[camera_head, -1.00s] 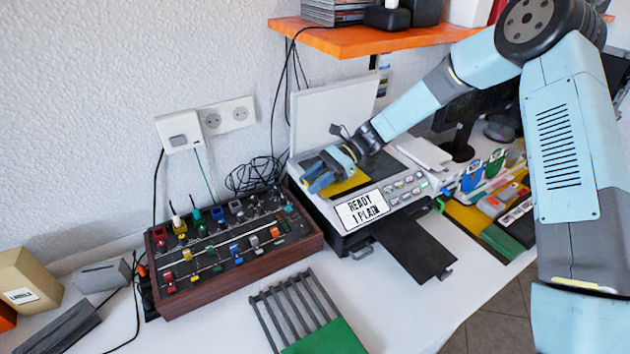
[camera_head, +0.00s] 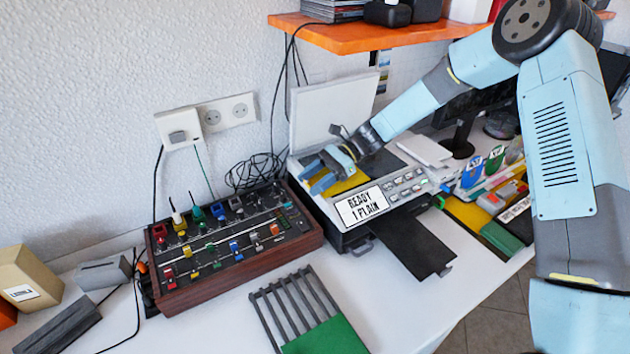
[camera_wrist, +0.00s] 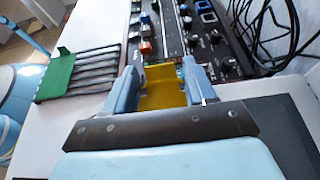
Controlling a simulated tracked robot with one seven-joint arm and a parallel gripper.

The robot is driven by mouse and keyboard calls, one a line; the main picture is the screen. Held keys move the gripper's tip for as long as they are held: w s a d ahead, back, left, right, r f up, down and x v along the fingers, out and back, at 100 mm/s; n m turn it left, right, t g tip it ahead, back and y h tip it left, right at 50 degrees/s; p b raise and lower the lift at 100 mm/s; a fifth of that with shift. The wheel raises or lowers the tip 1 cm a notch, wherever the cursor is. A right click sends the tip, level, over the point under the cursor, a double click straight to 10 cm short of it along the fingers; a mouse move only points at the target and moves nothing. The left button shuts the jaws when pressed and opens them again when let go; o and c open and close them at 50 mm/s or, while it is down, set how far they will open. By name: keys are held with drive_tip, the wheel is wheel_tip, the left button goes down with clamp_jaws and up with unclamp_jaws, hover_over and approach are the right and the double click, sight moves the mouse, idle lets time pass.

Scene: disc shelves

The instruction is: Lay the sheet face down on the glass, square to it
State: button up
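A yellow sheet (camera_head: 347,184) is at the dark scanner glass (camera_head: 388,162), under and in front of my gripper (camera_head: 317,177). In the wrist view the sheet (camera_wrist: 160,90) shows between the two spread fingers of my gripper (camera_wrist: 160,86). The fingers stand apart, one at each side of the visible yellow. My palm and fingers hide part of the sheet, so its printed face and how square it is to the glass cannot be told. The white scanner lid (camera_head: 330,110) stands raised behind.
The scanner's front panel carries a label (camera_head: 362,207) reading READY 1 PLAIN. A dark tray (camera_head: 410,240) juts out in front. A console with coloured knobs (camera_head: 235,250) stands close on the left, cables (camera_head: 255,172) behind it. An orange shelf (camera_head: 370,38) hangs above.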

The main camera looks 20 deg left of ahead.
drive_tip(key=shift+o, duration=0.8)
